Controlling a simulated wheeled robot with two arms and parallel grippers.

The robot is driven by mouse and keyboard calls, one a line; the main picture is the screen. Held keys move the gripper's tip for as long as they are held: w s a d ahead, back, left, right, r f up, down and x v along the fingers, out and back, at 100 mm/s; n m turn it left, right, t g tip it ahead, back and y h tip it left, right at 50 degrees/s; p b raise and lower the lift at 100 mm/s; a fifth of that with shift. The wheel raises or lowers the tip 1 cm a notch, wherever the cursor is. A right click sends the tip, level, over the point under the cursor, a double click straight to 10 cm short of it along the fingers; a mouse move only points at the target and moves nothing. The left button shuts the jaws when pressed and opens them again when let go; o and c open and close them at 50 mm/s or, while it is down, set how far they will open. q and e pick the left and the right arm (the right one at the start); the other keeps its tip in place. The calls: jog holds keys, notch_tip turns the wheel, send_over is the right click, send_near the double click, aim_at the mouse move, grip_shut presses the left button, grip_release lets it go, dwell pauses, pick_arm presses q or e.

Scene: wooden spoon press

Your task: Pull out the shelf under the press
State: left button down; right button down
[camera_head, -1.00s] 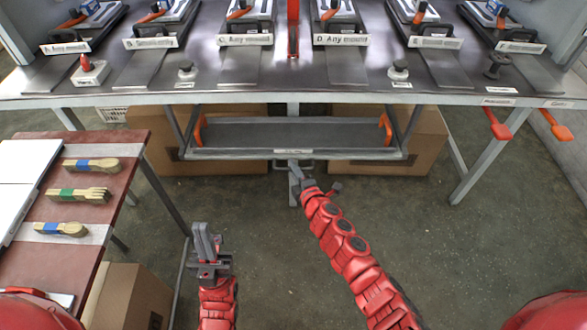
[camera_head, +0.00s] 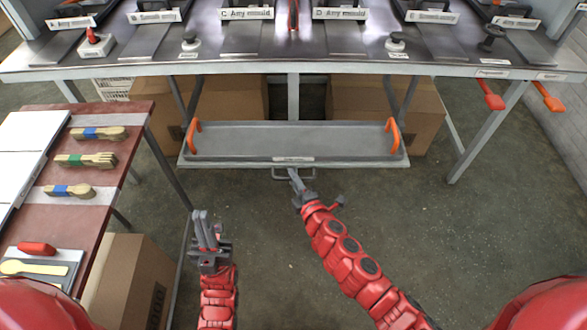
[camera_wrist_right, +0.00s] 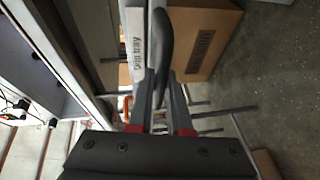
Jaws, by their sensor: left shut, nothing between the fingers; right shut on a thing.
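The shelf (camera_head: 240,140) under the press is a grey tray with an orange handle at each end. It sticks out in front of the press table (camera_head: 300,70). A dark bar handle (camera_head: 280,175) is at the middle of its front edge, below a white label. My right gripper (camera_head: 297,176) is shut on this handle. In the right wrist view the fingers close around the dark handle (camera_wrist_right: 166,45), beside the label reading "Drip tray" (camera_wrist_right: 136,50). My left gripper (camera_head: 205,225) is shut and empty, pointing up, in front of the shelf's left end.
A side table (camera_head: 90,220) with wooden spoons and forks stands at the left. Cardboard boxes (camera_head: 385,105) stand under the press table behind the shelf. Another box (camera_head: 125,285) is below the side table. The floor in front of the shelf is clear.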

jog(key=s+b, duration=0.2)
jog(key=s, duration=0.5)
jog(key=shift+s, duration=0.35)
jog(key=shift+f, duration=0.15)
jog(key=c, duration=0.8)
grip_release()
jog(key=shift+s, duration=0.15)
jog(key=shift+c, duration=0.2)
